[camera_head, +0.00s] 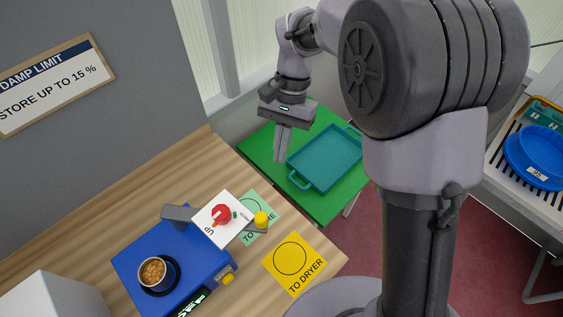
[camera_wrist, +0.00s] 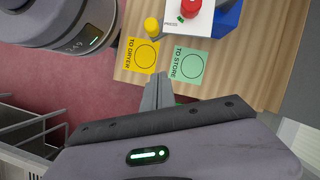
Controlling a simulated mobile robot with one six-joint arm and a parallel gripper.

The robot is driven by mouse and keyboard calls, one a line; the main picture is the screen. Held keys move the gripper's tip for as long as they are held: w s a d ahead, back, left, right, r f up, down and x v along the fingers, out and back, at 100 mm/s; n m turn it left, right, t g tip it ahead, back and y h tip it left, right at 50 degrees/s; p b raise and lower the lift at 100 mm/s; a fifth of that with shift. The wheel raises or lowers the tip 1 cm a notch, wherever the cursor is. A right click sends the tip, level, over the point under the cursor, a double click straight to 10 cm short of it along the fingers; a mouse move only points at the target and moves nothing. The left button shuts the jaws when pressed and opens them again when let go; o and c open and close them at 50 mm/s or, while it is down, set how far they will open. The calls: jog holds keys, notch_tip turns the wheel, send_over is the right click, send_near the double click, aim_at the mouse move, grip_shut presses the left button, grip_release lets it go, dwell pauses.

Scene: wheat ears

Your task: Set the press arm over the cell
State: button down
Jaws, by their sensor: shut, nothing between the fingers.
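The blue meter (camera_head: 195,255) stands on the wooden bench. Its cell (camera_head: 152,271), a small round cup filled with tan grains, sits on the meter's left part and is uncovered. The press arm (camera_head: 225,218) carries a white plate marked UP, a red knob (camera_head: 221,214) and a yellow end knob (camera_head: 261,219). It lies off to the right of the cell. In the wrist view the yellow knob (camera_wrist: 151,26) and red knob (camera_wrist: 189,8) show at the top. My gripper (camera_head: 281,158) is shut and empty, pointing down, apart from the press arm. Its fingers also show in the wrist view (camera_wrist: 157,88).
A yellow TO DRYER card (camera_head: 293,262) and a green TO STORE card (camera_head: 262,229) lie at the bench's right end. A teal tray (camera_head: 325,160) rests on a green table (camera_head: 270,143). A blue bowl (camera_head: 536,157) stands far right. A white box (camera_head: 50,298) is at lower left.

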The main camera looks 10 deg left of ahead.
jog(key=s+a+f+b, duration=0.1)
jog(key=s+a+f, duration=0.1)
jog(key=s+f, duration=0.6)
jog(key=shift+a+f+b, duration=0.2)
jog(key=shift+f+b, duration=0.15)
jog(key=shift+f, duration=0.3)
jog(key=shift+s, duration=0.1)
